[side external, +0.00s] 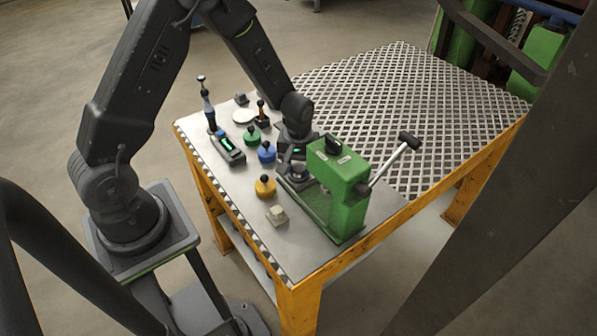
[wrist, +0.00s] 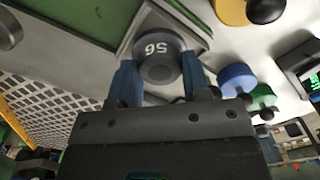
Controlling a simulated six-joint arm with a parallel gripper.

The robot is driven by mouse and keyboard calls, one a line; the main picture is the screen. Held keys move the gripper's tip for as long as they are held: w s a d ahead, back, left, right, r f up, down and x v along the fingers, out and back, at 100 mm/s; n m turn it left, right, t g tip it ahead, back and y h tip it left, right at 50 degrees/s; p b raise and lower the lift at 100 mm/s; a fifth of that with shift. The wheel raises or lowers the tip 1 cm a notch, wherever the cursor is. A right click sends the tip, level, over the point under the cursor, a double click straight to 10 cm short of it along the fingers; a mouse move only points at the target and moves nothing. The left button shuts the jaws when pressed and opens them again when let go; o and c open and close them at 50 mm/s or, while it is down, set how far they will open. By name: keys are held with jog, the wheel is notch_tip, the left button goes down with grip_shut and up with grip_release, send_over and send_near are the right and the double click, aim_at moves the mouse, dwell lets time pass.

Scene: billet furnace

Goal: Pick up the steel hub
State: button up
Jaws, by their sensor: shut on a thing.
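The steel hub (wrist: 158,48) is a dark grey round piece with a pale two-digit mark on its face, seen in the wrist view. My gripper (wrist: 160,74) is shut on it, with one blue finger on each side. The hub is over the light base plate of the green arbor press (side external: 335,190); I cannot tell whether it touches the plate. In the side view my gripper (side external: 295,163) is just left of the press, and the hub is mostly hidden there.
Blue (side external: 267,151), green (side external: 252,135) and yellow (side external: 265,186) knobbed pieces stand left of my gripper. A pale block (side external: 277,215) lies nearer the front edge. A black device with a lit display (side external: 228,147) is further left. The perforated table part (side external: 400,105) is clear.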

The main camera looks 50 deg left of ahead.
grip_shut()
jog(key=shift+r, duration=0.1)
jog(key=shift+r, duration=0.1)
